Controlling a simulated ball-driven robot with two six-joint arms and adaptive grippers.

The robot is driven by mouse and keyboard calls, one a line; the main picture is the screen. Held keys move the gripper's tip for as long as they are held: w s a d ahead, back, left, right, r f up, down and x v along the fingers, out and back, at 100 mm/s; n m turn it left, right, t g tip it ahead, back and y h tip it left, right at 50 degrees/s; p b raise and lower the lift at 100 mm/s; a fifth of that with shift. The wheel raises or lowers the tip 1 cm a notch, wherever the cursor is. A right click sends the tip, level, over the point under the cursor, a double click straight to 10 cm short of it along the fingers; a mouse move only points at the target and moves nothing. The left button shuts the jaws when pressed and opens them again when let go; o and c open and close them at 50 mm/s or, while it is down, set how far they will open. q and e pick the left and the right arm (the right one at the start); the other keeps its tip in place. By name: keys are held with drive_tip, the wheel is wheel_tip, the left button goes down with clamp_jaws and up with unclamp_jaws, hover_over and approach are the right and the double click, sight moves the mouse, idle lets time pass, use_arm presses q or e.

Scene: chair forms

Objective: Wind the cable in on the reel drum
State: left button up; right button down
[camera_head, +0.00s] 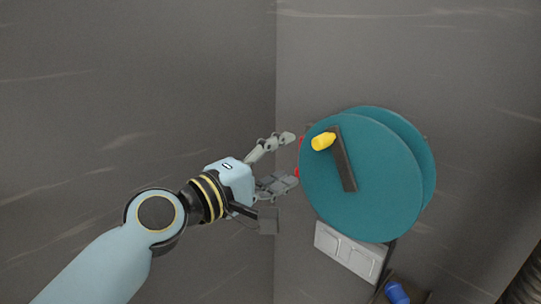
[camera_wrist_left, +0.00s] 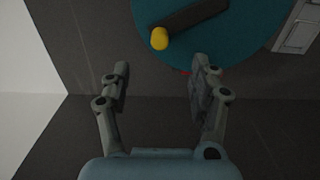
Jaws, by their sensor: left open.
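The reel drum (camera_head: 375,205) is a pair of teal discs at the right of the head view; it also shows at the top of the left wrist view (camera_wrist_left: 240,35). A dark crank arm (camera_head: 345,165) with a yellow handle (camera_head: 322,141) is on its front face. The yellow handle shows in the left wrist view (camera_wrist_left: 159,39), beyond the fingertips. A little red, possibly the cable (camera_head: 297,173), shows at the drum's left edge. My left gripper (camera_head: 293,159) is open and empty, just left of the drum. My right gripper is not in view.
A pale grey double panel (camera_head: 345,252) is below the drum. A blue object (camera_head: 397,292) is at the bottom right, and a dark ribbed column (camera_head: 525,280) is at the right edge. Grey walls meet in a corner behind my left gripper.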

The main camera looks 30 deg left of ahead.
sight(316, 145)
use_arm(q)
drive_tip(key=x, duration=1)
drive_tip(key=shift+w+d+b, duration=0.15)
drive_tip(key=shift+w+b, duration=0.1)
drive_tip(key=shift+b, duration=0.15)
drive_tip(key=shift+w+d+f, duration=0.1)
drive_tip(key=shift+w, duration=0.25)
drive_tip(key=c, duration=1.1)
drive_tip(key=shift+o, duration=0.2)
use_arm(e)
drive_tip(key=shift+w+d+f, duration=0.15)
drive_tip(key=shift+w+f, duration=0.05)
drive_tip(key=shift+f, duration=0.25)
use_arm(q)
drive_tip(key=o, duration=0.5)
